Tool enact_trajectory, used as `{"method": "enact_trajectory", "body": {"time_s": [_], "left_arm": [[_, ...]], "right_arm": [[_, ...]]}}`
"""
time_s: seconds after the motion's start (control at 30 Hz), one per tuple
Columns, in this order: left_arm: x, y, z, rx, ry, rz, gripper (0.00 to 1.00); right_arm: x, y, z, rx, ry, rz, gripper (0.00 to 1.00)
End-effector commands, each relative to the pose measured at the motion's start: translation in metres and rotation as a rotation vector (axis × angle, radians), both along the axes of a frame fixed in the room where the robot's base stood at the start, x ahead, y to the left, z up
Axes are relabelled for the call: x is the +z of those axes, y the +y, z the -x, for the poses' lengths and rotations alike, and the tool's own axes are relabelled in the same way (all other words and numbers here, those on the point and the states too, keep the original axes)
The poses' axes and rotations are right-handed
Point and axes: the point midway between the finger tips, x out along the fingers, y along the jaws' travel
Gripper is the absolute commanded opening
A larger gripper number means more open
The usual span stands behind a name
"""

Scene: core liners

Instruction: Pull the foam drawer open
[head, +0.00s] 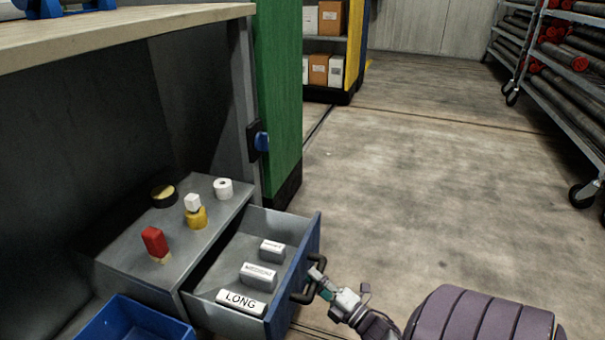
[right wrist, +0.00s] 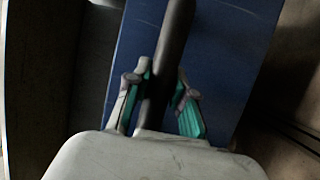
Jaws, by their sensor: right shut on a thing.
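The drawer (head: 312,240) with a blue front stands pulled out from a grey cabinet under the bench. Inside it lie a block labelled LONG (head: 241,302) and two smaller grey-white labelled blocks (head: 258,276). My right gripper (head: 318,284) is at the dark bar handle (head: 301,297) on the drawer's front. In the right wrist view the green-padded fingers (right wrist: 162,100) are on both sides of the dark handle (right wrist: 172,50), in front of the blue drawer face (right wrist: 225,60); the gripper is shut on it. My left gripper is not in view.
On the cabinet top (head: 205,225) stand a red block (head: 154,241), a yellow piece with a white cube, a white roll (head: 223,189) and a dark roll. A blue bin (head: 130,322) is at lower left. A green panel (head: 278,100) stands behind. The floor at right is clear up to the wheeled racks (head: 570,110).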

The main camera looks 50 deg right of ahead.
Motion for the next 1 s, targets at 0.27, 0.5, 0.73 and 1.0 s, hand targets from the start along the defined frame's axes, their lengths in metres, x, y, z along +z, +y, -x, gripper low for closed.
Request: {"method": "enact_trajectory", "body": {"time_s": [0.27, 0.5, 0.73, 1.0], "left_arm": [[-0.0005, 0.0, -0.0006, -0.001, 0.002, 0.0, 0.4], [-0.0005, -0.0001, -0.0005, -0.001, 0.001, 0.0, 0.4], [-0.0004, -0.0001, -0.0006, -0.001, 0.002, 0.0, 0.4], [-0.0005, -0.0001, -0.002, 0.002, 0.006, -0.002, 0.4]], "right_arm": [[-0.0014, -0.0007, 0.0056, 0.002, 0.002, -0.001, 0.0], [-0.0015, -0.0005, 0.0054, 0.002, 0.002, -0.001, 0.3], [-0.0009, -0.0013, 0.0049, 0.001, 0.001, -0.001, 0.49], [-0.0019, -0.0015, 0.0098, 0.0, 0.002, -0.001, 0.49]]}}
